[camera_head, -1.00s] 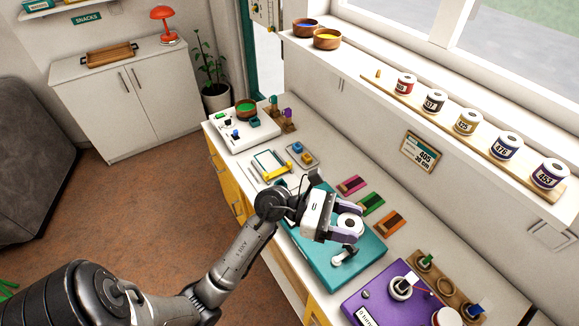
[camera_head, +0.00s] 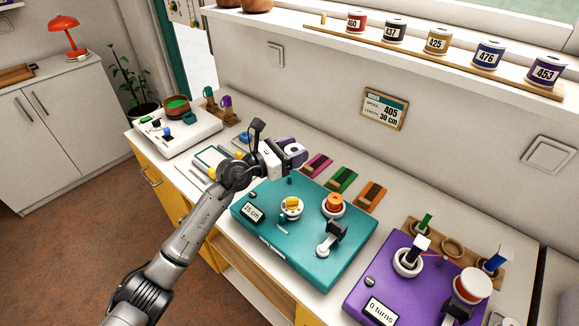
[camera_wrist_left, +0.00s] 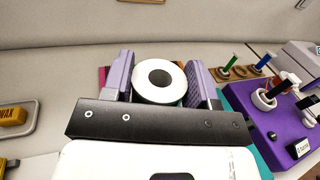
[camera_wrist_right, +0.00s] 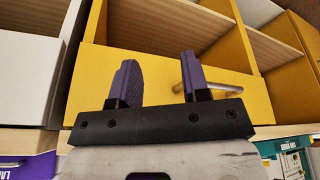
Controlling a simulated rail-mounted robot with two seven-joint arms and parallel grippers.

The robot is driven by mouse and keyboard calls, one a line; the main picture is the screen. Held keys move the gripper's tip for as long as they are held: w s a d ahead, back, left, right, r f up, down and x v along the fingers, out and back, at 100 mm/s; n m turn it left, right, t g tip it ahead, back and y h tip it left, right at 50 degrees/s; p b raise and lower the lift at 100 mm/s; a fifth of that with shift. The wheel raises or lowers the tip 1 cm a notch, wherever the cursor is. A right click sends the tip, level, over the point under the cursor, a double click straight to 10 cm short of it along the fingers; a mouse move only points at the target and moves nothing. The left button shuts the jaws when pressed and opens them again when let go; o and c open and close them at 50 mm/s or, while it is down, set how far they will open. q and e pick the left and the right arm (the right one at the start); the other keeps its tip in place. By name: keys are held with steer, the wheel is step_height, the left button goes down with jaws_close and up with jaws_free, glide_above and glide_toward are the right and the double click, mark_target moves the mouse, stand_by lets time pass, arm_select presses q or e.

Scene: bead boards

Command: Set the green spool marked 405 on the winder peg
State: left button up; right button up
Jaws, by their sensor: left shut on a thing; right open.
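My left gripper (camera_head: 290,152) is shut on a spool (camera_wrist_left: 145,92), seen end-on with a white flange and dark centre hole. Its label is hidden and its thread colour is unclear. The gripper is above the counter, at the back edge of the teal box. A purple box (camera_head: 375,287) reading "0 turns" stands at the front right, with a white ring and dark upright peg (camera_head: 411,250) and a red-and-white round part (camera_head: 472,285). I cannot tell which peg is the winder peg. My right gripper (camera_wrist_right: 156,80) is open and empty, facing a yellow cabinet front.
The teal box (camera_head: 290,250) reads "25 cm" and carries yellow and orange knobs and a crank. A wall sign (camera_head: 384,108) reads spool 405, length 30 cm. Several labelled spools and one bare peg (camera_head: 323,18) line the ledge board. Coloured blocks (camera_head: 343,180) lie behind the teal box.

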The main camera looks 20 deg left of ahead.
mark_target(290, 148)
arm_select(q)
steer(key=shift+n+t+y, duration=0.4)
steer(key=shift+n+y, duration=0.1)
steer(key=shift+y, duration=0.1)
steer(key=w+f+b, duration=0.1)
steer(key=w+a+f+b, duration=0.2)
steer(key=shift+w+a, duration=0.25)
steer(key=shift+w, duration=0.15)
step_height(290, 148, down, 5)
steer(key=b, duration=0.5)
steer(key=shift+f+b, duration=0.2)
steer(key=shift+b, duration=0.2)
arm_select(e)
step_height(290, 148, down, 10)
arm_select(q)
steer(key=shift+r, duration=0.1)
steer(key=shift+s+p, duration=0.1)
steer(key=shift+p, duration=0.3)
arm_select(e)
steer(key=shift+r, duration=0.3)
steer(key=shift+d, duration=0.1)
arm_select(q)
steer(key=shift+f, duration=0.35)
arm_select(e)
steer(key=shift+f, duration=0.2)
arm_select(q)
steer(key=shift+f+b, duration=0.4)
steer(key=shift+f, duration=0.05)
arm_select(e)
steer(key=shift+f, duration=0.2)
